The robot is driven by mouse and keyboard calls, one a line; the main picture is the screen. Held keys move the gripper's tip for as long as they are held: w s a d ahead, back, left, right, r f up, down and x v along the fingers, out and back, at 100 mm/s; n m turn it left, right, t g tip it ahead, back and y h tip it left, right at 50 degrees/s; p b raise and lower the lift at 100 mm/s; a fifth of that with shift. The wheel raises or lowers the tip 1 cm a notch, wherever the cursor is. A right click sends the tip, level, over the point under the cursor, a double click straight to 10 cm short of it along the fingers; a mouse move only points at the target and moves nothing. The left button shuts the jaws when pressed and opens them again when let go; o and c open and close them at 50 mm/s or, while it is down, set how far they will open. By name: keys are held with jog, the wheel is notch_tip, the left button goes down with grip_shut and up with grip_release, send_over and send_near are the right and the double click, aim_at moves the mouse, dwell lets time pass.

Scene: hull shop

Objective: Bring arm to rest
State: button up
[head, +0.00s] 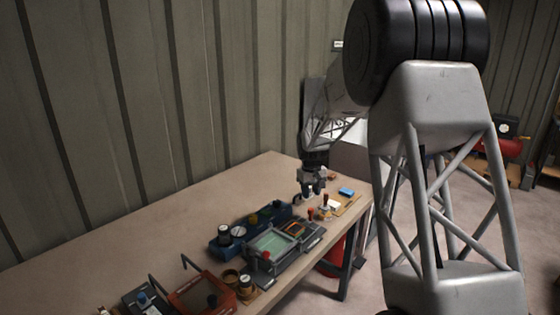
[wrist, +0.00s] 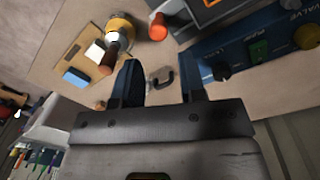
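My gripper (head: 312,189) hangs at the end of my arm over the far right part of the workbench (head: 130,222). In the wrist view its two dark blue fingers (wrist: 162,67) stand apart with nothing held between them. A small dark curved handle (wrist: 162,79) shows beyond the gap, apparently on the bench top. How high the fingers are above the bench is hard to tell.
A blue box with knobs (head: 228,240), a grey unit with a green screen (head: 272,248) and a red-brown frame (head: 203,296) stand along the bench's front. A wooden board with a blue block (head: 347,191) lies right of the gripper. The bench's left is clear.

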jog(key=s+r+m, duration=0.1)
jog(key=s+r, duration=0.4)
jog(key=s, duration=0.4)
jog(key=s+r+t, duration=0.1)
jog(key=s+r, duration=0.4)
jog(key=s, duration=0.4)
jog(key=s+r+m, duration=0.1)
jog(key=s+r, duration=0.4)
jog(key=s, duration=0.3)
jog(key=s+a+m+t, duration=0.1)
jog(key=s, duration=2.9)
jog(key=shift+s+f+m, duration=0.35)
jog(key=shift+f+m, duration=0.05)
jog(key=shift+f, duration=0.05)
